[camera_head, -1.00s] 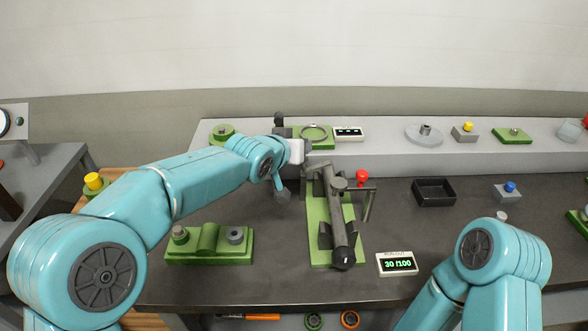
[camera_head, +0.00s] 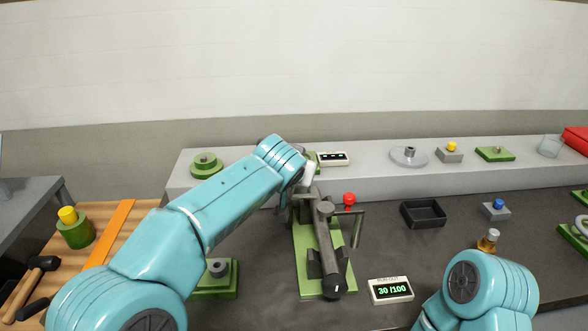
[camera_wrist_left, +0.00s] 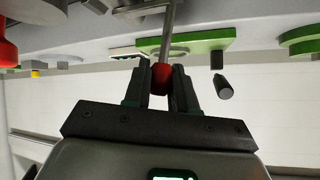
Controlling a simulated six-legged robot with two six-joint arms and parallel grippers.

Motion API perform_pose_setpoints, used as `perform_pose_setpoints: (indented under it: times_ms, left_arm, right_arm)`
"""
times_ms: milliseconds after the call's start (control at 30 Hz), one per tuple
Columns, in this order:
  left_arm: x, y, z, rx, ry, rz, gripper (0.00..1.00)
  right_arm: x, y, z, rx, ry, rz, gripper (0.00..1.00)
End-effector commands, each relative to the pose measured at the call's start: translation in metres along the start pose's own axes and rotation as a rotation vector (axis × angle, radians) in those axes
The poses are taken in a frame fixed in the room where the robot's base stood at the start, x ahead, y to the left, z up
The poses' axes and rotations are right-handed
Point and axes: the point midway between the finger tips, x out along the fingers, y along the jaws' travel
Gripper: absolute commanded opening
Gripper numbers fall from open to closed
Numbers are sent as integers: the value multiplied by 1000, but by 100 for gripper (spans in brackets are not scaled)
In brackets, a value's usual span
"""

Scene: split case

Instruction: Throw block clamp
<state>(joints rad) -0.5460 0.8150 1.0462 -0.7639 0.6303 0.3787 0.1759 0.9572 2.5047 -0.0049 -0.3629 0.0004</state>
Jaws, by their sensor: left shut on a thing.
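The block clamp (camera_head: 322,245) stands on a green base (camera_head: 306,270) in the middle of the bench, a dark grey bar with a black end toward me. My left gripper (camera_wrist_left: 160,75) is shut on a red knob (camera_wrist_left: 161,80) at the end of a thin metal rod (camera_wrist_left: 168,35) in the left wrist view. In the head view my left arm reaches to the clamp's far end, and its jaws and that knob are hidden. Another red knob (camera_head: 348,198) shows right of the clamp. My right arm shows at lower right, its gripper out of frame.
A display (camera_head: 391,290) reading 30/100 sits right of the clamp. A black tray (camera_head: 423,213) and a blue-topped button box (camera_head: 496,210) lie further right. A grey shelf (camera_head: 380,178) with fixtures runs behind. A green block (camera_head: 218,280) is partly behind my left arm.

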Motion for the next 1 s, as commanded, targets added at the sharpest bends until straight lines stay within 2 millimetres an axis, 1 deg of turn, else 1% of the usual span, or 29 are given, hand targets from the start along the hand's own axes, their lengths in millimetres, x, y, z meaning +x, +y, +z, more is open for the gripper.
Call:
perform_pose_setpoints:
  times_ms: [333, 367, 400, 433, 767, 867, 967, 1000]
  left_arm:
    - [0, -1, -2, 6, 6, -2, 0]
    - [0, -1, -2, 7, 7, -2, 32]
    - [0, -1, -2, 7, 7, -2, 45]
    - [0, -1, -2, 6, 6, -2, 51]
    - [-3, 0, -1, 4, 3, -1, 51]
    - [-14, 0, 0, 4, 4, -1, 51]
    - [-35, 0, 0, 5, 6, 0, 51]
    - [-45, 0, 0, 5, 7, -1, 51]
  right_arm:
    - [0, 0, 0, 0, 0, 0, 75]
    - [0, 0, 0, 0, 0, 0, 75]
    - [0, 0, 0, 0, 0, 0, 75]
    - [0, 0, 0, 0, 0, 0, 75]
    - [1, 0, 0, 0, 0, 0, 75]
    - [5, 2, 0, 0, 0, 0, 75]
    - [10, 4, 0, 0, 0, 0, 75]
    - [12, 4, 0, 0, 0, 0, 75]
